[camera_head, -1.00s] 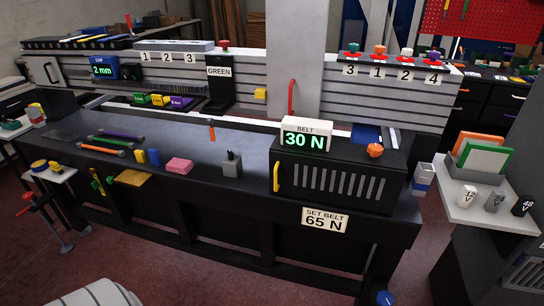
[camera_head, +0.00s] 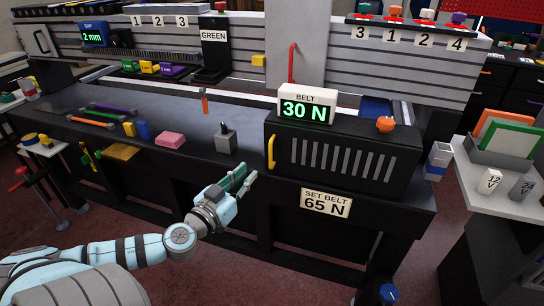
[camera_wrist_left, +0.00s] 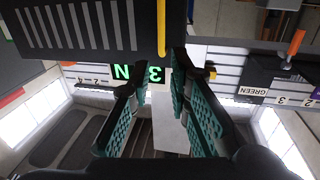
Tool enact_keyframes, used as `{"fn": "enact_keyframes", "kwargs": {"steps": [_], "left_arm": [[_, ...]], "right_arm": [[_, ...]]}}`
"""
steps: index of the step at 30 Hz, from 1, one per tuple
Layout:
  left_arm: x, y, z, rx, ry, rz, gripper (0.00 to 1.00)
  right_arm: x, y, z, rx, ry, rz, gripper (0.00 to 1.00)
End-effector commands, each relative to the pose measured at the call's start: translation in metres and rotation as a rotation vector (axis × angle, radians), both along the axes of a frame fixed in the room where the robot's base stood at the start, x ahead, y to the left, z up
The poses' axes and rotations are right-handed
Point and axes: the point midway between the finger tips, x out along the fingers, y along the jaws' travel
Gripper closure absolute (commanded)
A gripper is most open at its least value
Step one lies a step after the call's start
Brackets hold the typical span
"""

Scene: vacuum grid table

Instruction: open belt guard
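The belt guard (camera_head: 345,162) is a black slatted box on the right part of the bench, and it looks closed. Its yellow vertical handle (camera_head: 271,151) is on the left side of its front face. My left gripper (camera_head: 245,180) is in front of the bench edge, below and left of the handle, apart from it. In the left wrist view the gripper (camera_wrist_left: 158,88) has its teal-padded fingers spread with nothing between them. The handle (camera_wrist_left: 162,28) shows upside down beyond the fingertips. My right gripper is not in view.
A belt display (camera_head: 306,107) reading 30 N and an orange knob (camera_head: 385,124) sit on top of the guard. A "SET BELT 65 N" sign (camera_head: 326,202) hangs below. A grey switch box (camera_head: 225,139) and a pink block (camera_head: 170,140) lie left of the guard.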

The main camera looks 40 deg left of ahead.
Motion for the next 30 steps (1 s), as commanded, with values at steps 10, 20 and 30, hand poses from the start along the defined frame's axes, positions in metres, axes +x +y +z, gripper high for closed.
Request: {"fn": "enact_keyframes", "kwargs": {"steps": [10,20,30], "left_arm": [[0.094,0.013,0.005,-0.014,-0.004,0.003,0.82],[0.132,0.018,0.002,-0.007,-0.001,-0.003,0.82],[0.133,0.018,0.0,-0.003,0.001,-0.003,0.98]], "right_arm": [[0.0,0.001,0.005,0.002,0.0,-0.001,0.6],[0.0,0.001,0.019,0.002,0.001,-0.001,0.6],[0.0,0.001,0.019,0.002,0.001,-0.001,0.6]]}}
